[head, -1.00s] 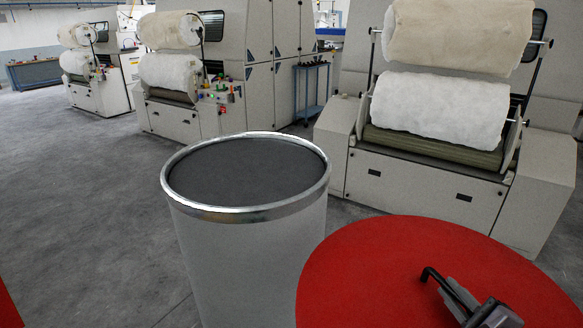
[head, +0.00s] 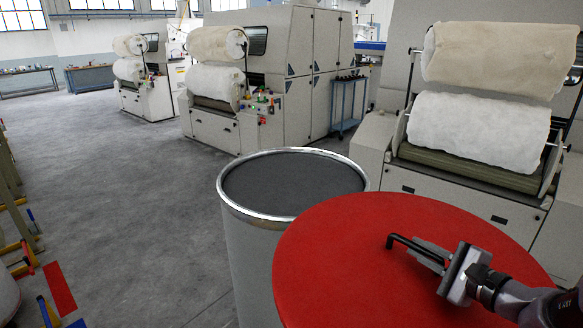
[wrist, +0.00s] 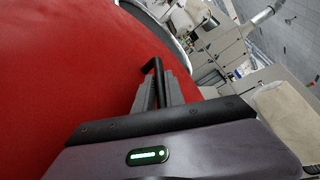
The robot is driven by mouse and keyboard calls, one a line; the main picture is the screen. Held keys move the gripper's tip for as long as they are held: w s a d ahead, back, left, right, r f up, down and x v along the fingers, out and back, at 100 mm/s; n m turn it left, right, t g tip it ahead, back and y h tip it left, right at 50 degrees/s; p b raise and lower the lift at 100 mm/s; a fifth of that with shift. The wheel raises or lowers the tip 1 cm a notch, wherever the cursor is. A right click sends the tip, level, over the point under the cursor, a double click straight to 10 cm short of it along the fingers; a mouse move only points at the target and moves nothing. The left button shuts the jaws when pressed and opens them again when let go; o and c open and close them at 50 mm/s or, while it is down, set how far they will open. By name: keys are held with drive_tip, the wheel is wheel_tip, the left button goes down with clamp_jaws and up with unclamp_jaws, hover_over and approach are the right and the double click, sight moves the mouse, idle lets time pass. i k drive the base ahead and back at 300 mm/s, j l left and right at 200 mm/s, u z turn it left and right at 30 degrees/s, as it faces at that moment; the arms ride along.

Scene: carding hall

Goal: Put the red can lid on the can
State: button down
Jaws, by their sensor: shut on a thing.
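The red can lid (head: 345,235) is a large flat disc with a black bent handle (head: 405,243). My gripper (head: 430,257) is shut on this handle and holds the lid. The lid fills the left of the wrist view (wrist: 70,80), where the handle (wrist: 155,70) shows between the fingers (wrist: 160,98). The can (head: 250,255) is a tall pale cylinder with a shiny metal rim (head: 232,205) and a dark grey top surface inside. In the head view the lid is in front and to the right of the can and hides its right side. I cannot tell the gap between them.
Carding machines with white rolls stand behind, one at the right (head: 480,130) and others at the left (head: 215,95). A blue trolley (head: 348,105) stands between them. Grey floor (head: 110,190) is open left of the can. Racks with coloured parts (head: 25,235) edge the left.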

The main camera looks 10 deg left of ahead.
sight(295, 180)
drive_tip(key=i+j, duration=1.15)
drive_tip(key=j, duration=0.2)
drive_tip(key=i+u, duration=0.1)
drive_tip(key=i, duration=0.45)
